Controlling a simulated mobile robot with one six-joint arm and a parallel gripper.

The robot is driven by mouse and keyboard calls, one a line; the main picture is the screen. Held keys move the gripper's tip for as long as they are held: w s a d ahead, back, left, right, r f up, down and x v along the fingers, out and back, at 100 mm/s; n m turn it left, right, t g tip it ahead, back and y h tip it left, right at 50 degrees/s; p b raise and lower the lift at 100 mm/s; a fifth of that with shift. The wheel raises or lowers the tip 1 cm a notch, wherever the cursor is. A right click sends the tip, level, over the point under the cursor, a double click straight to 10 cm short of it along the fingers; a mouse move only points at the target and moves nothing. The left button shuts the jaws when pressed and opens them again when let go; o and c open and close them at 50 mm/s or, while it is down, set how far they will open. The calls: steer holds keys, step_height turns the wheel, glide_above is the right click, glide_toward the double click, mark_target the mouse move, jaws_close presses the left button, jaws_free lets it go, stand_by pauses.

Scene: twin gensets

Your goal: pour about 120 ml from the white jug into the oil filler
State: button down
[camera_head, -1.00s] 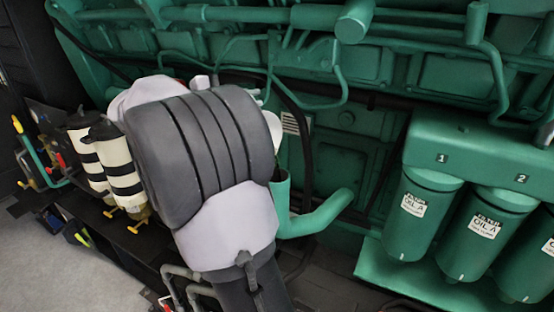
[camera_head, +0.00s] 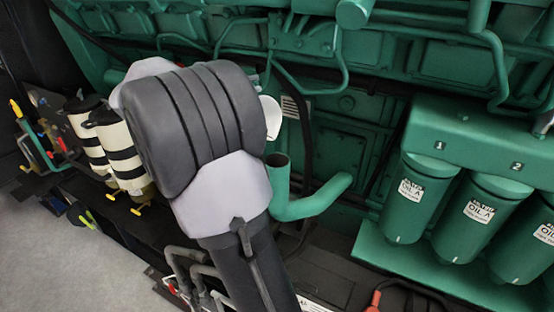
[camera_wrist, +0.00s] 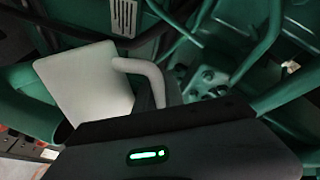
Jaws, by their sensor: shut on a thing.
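The white jug (camera_head: 271,118) shows only as a small pale piece at the right edge of my wrist in the head view; the rest is hidden. In the wrist view the jug's flat white side (camera_wrist: 88,88) and its curved handle (camera_wrist: 143,72) are clear, and the jug looks tilted. My gripper (camera_wrist: 168,95) is shut on the handle; its fingertips are mostly hidden, and my arm covers it in the head view. The oil filler (camera_head: 278,163) is a green elbow pipe with an open upper end, just below the jug in the head view. No liquid stream shows.
Green oil filters (camera_head: 418,198) hang at the right. Black-and-cream striped canisters (camera_head: 118,150) stand left of my arm. A green engine pipe (camera_head: 318,85) crosses above the jug. Bare grey floor (camera_head: 60,255) lies at the lower left.

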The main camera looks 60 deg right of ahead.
steer(key=shift+w+r+p, duration=0.1)
steer(key=shift+p, duration=0.45)
steer(key=shift+w+n+p, duration=0.15)
steer(key=shift+n+p, duration=0.15)
steer(key=shift+p, duration=0.6)
steer(key=shift+w+d+f+n+p, duration=0.2)
steer(key=shift+f+n+p, duration=0.15)
steer(key=shift+p, duration=0.65)
steer(key=f+p, duration=0.1)
steer(key=f+n+p, duration=0.1)
steer(key=p, duration=0.1)
steer(key=shift+w+f+g, duration=0.1)
steer(key=shift+w+g, duration=0.15)
steer(key=shift+g, duration=0.05)
steer(key=shift+f, duration=0.4)
steer(key=shift+w+f+n, duration=0.1)
steer(key=shift+f+n, duration=0.15)
steer(key=shift+f, duration=0.05)
steer(key=w+d+f+n+g, duration=0.1)
steer(key=w+f+n, duration=0.4)
steer(key=f, duration=0.5)
steer(key=shift+d+f+n+g+b, duration=0.3)
steer(key=shift+d+n+g+b, duration=0.25)
steer(key=shift+n, duration=0.85)
